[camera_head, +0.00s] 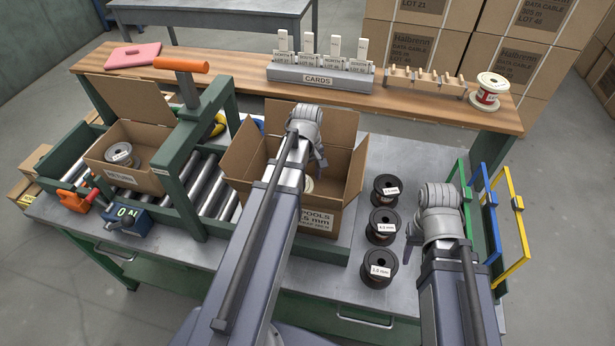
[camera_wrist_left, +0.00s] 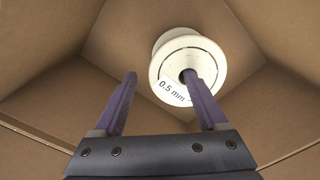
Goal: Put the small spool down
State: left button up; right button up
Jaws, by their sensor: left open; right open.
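A pale spool labelled 0.5 mm (camera_wrist_left: 188,70) lies in the open carton (camera_head: 340,190), its round face towards the wrist camera. In the head view only a sliver of the spool (camera_head: 308,184) shows behind my arm. My left gripper (camera_head: 320,160) reaches into the carton. In the left wrist view its jaws (camera_wrist_left: 158,77) are apart. The right-hand finger overlaps the spool's hub hole; I cannot tell whether it is inside the hole or only in front of it. My right gripper (camera_head: 412,238) is open over the right of the table, its fingers mostly hidden.
Three dark spools (camera_head: 381,226) stand in a column right of the carton. A return box (camera_head: 125,160) with a spool sits at left by the rollers. Green, blue and yellow frames (camera_head: 492,215) edge the right side. A shelf (camera_head: 240,88) runs behind.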

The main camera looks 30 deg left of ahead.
notch_tip(320, 180, up, 10)
jog(key=p, duration=0.8)
jog(key=shift+p, duration=0.4)
